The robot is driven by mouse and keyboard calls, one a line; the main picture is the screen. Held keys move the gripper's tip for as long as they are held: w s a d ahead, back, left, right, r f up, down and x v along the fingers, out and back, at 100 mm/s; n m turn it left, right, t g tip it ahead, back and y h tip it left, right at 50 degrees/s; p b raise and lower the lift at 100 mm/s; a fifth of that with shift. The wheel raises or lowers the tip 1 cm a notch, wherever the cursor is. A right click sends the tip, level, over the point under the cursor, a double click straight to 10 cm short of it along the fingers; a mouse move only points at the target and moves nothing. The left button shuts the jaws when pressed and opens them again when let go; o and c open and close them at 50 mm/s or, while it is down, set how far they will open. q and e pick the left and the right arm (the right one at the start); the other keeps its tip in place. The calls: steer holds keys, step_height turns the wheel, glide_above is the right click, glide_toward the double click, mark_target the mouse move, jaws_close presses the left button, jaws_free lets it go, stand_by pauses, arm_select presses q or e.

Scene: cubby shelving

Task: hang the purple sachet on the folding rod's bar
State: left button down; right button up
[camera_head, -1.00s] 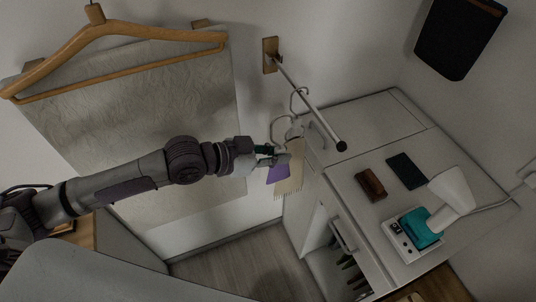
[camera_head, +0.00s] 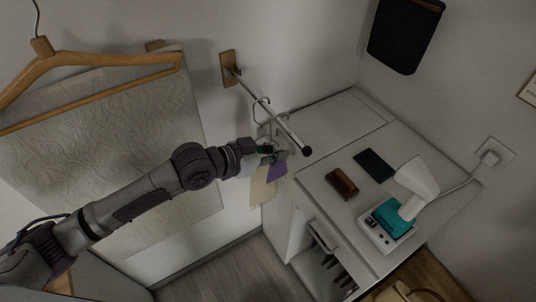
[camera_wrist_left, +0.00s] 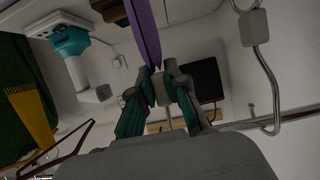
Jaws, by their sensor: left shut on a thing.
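The purple sachet (camera_head: 278,171) hangs below my left gripper (camera_head: 273,154), close under the folding rod's bar (camera_head: 271,111). A thin metal hook loop (camera_head: 283,116) rises above the gripper near the bar; I cannot tell whether it rests on it. In the left wrist view my left gripper (camera_wrist_left: 165,95) is shut, with the sachet (camera_wrist_left: 146,32) seen edge-on at its fingertips. A cream fringed cloth (camera_head: 261,190) hangs beside the sachet from another hook (camera_head: 261,103) nearer the wall. The bar (camera_wrist_left: 295,115) also shows in the wrist view. My right gripper is out of view.
A wooden hanger (camera_head: 90,60) hangs at the left. A dark pouch (camera_head: 405,35) is on the wall.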

arm_select(q)
steer(key=shift+w+d+r, duration=0.1)
steer(key=shift+w+d, duration=0.35)
steer(key=shift+d, duration=0.2)
steer(key=shift+f+b, duration=0.95)
steer(key=shift+f, duration=0.5)
steer(key=c, duration=1.1)
jaws_free()
steer(key=shift+s+a, duration=0.1)
steer(key=shift+a, duration=0.05)
steer(key=v, duration=1.2)
